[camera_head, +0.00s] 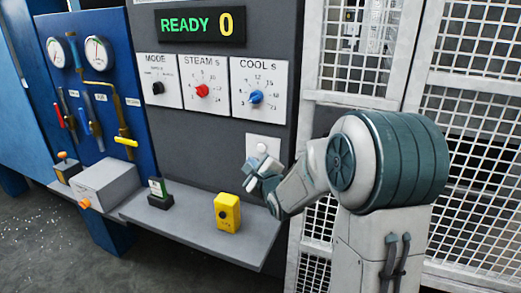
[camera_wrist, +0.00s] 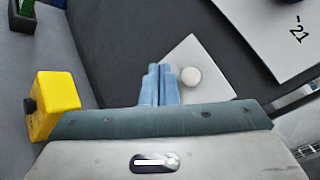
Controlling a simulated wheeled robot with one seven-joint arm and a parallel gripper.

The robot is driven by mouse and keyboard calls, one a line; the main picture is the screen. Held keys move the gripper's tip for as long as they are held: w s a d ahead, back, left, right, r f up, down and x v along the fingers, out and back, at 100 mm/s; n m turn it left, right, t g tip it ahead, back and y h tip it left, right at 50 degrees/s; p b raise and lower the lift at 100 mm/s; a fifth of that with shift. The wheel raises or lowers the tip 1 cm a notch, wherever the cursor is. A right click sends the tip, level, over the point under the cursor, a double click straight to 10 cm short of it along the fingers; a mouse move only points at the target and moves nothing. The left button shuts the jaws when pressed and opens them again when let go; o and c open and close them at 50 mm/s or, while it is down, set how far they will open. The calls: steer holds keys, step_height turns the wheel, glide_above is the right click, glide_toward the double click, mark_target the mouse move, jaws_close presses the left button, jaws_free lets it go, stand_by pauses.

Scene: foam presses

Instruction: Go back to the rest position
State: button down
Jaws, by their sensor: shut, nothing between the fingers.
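My gripper (camera_head: 259,165) is at the end of my arm, in front of the dark grey panel in the head view. Its blue fingers (camera_wrist: 160,85) are together in the wrist view, with nothing between them. They are in front of a white plate (camera_wrist: 205,62) with a round white button (camera_wrist: 191,76), which shows just right of the fingertips. In the head view the plate (camera_head: 263,141) sits below the COOL dial; whether the fingers touch it I cannot tell.
A yellow box (camera_head: 227,212) with a black button stands on the grey shelf (camera_head: 190,228) close below my gripper. A green-and-black switch (camera_head: 160,193) and a grey box (camera_head: 107,187) are further left. A white mesh fence (camera_head: 470,120) stands right. The display (camera_head: 200,23) reads READY 0.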

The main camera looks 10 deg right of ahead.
steer(key=shift+s, duration=0.1)
steer(key=s+f+n+g+h, duration=0.1)
steer(key=s+n+g, duration=0.5)
steer(key=s+n, duration=0.6)
steer(key=s+f+n+g+h, duration=0.1)
steer(key=s+n+g, duration=0.6)
steer(key=s, duration=1.5)
steer(key=n+h, duration=0.1)
steer(key=n, duration=0.4)
steer(key=shift+s+f, duration=0.25)
steer(key=shift+s, duration=0.05)
